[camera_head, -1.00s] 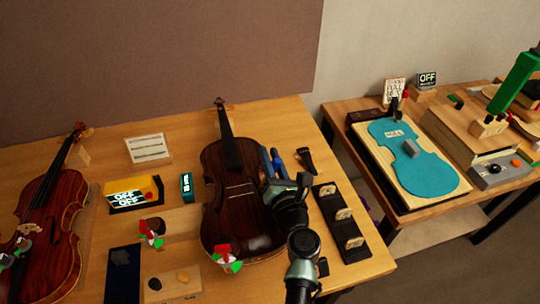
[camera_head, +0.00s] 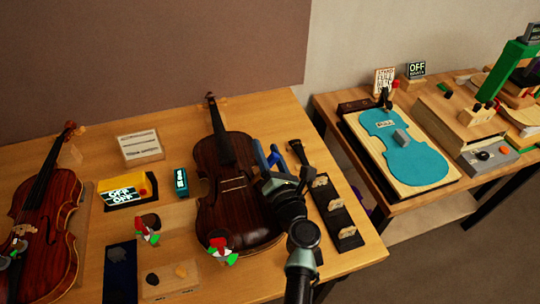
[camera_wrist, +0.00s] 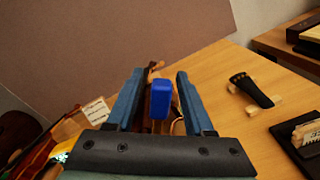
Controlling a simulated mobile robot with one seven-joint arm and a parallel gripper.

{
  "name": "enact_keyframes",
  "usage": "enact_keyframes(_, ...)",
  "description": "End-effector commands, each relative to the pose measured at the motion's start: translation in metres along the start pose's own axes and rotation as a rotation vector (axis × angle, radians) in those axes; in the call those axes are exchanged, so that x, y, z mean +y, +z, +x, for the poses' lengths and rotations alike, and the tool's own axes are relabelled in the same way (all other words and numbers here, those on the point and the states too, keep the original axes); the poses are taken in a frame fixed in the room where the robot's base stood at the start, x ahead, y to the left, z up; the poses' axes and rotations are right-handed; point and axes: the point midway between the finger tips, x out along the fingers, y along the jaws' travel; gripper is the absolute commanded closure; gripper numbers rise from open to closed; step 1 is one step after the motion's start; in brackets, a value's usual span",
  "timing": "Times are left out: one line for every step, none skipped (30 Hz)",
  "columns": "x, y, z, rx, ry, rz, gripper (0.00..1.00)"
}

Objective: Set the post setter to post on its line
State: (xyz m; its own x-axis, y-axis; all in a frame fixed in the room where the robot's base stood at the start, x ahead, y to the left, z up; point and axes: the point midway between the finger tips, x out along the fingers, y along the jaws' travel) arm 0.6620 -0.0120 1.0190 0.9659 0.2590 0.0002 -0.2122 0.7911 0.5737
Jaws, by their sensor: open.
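A bright blue block-shaped handle (camera_wrist: 160,98), which looks like the post setter's, stands in the wrist view between the blue-grey fingers of my gripper (camera_wrist: 160,90). A gap shows on each side of it. In the head view my open gripper (camera_head: 268,156) is over the right side of the middle violin (camera_head: 232,185). The setter's lower part and tip are hidden, and its line cannot be made out.
A dark tailpiece (camera_wrist: 250,90) lies right of my gripper. A black rack (camera_head: 338,212) with several bridges is to the right. A yellow box reading OFF (camera_head: 123,192) and another violin (camera_head: 43,230) are to the left. A second bench holds a teal violin-shaped plate (camera_head: 405,150).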

Motion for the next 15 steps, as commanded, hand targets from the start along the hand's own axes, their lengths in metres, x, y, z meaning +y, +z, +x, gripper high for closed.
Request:
enact_keyframes(0.0, 0.0, -0.002, 0.0, -0.001, 0.0, 0.47)
enact_keyframes(-0.001, 0.0, -0.004, 0.001, -0.001, 0.0, 0.47)
enact_keyframes(-0.001, 0.0, -0.008, 0.001, -0.002, 0.0, 0.47)
enact_keyframes(-0.001, 0.0, -0.011, 0.001, -0.002, 0.0, 0.47)
enact_keyframes(-0.001, 0.0, -0.015, 0.001, -0.003, 0.0, 0.47)
enact_keyframes(-0.001, 0.0, -0.021, 0.001, -0.003, 0.0, 0.47)
enact_keyframes(-0.001, 0.0, -0.027, 0.001, -0.004, 0.0, 0.47)
enact_keyframes(-0.001, 0.0, -0.033, 0.001, -0.004, 0.0, 0.47)
enact_keyframes(-0.001, -0.001, -0.041, 0.002, -0.004, 0.0, 0.47)
enact_keyframes(-0.001, -0.001, -0.047, 0.002, -0.004, -0.001, 0.47)
enact_keyframes(-0.001, 0.0, -0.054, 0.001, -0.004, -0.001, 0.47)
enact_keyframes(-0.001, -0.001, -0.063, 0.001, -0.004, 0.0, 0.47)
enact_keyframes(-0.002, -0.001, -0.069, 0.002, -0.005, 0.0, 0.47)
enact_keyframes(-0.001, -0.001, -0.075, 0.001, -0.004, 0.0, 0.47)
enact_keyframes(-0.001, -0.001, -0.083, 0.002, -0.003, 0.0, 0.47)
